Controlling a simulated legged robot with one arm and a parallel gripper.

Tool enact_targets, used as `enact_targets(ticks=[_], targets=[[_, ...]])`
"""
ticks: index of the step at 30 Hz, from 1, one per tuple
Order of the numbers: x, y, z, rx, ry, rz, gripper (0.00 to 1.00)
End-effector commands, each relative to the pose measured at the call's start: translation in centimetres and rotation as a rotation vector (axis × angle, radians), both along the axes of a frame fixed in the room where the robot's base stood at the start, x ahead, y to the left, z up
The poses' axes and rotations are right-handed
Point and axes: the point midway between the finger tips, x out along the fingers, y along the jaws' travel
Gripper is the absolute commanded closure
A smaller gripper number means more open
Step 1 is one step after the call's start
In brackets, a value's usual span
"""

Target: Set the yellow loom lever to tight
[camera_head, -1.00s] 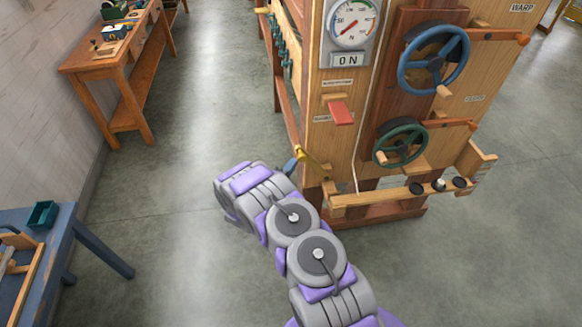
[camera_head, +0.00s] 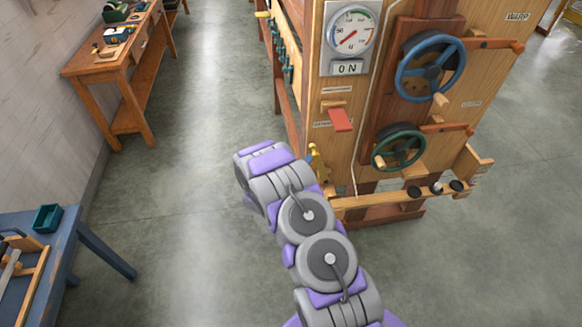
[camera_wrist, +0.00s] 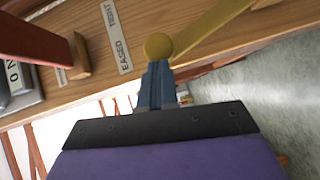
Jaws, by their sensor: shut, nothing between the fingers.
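The yellow loom lever (camera_head: 317,165) sticks out low on the near corner of the wooden loom, partly covered by my arm in the head view. In the wrist view the yellow lever (camera_wrist: 215,30) slants from upper right down to its round knob, which is right at my fingertips. My gripper (camera_wrist: 156,75) is shut and empty, its blue-grey fingers together against or just beside the knob; I cannot tell if they touch. A label plate (camera_wrist: 116,38) reading EASED and TIGHT lies left of the knob.
A red lever (camera_head: 340,119) sits above the yellow one. Blue (camera_head: 431,64) and green (camera_head: 398,150) handwheels and a gauge (camera_head: 351,30) are on the loom. A ledge (camera_head: 390,199) juts out low. Open floor lies left, towards a blue table (camera_head: 75,232) and a wooden bench (camera_head: 120,75).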

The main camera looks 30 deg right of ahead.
Motion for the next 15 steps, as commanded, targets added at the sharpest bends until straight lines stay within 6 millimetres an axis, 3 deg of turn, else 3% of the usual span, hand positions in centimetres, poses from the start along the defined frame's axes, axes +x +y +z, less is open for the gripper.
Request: enact_targets(ticks=[1,6,15], targets=[[-0.5,-1.4,1.2,0.043,-0.012,-0.007,1.00],[-1.5,-5.1,2.4,0.199,-0.060,-0.008,1.00],[-3.3,-11.2,2.8,0.452,-0.131,-0.007,1.00]])
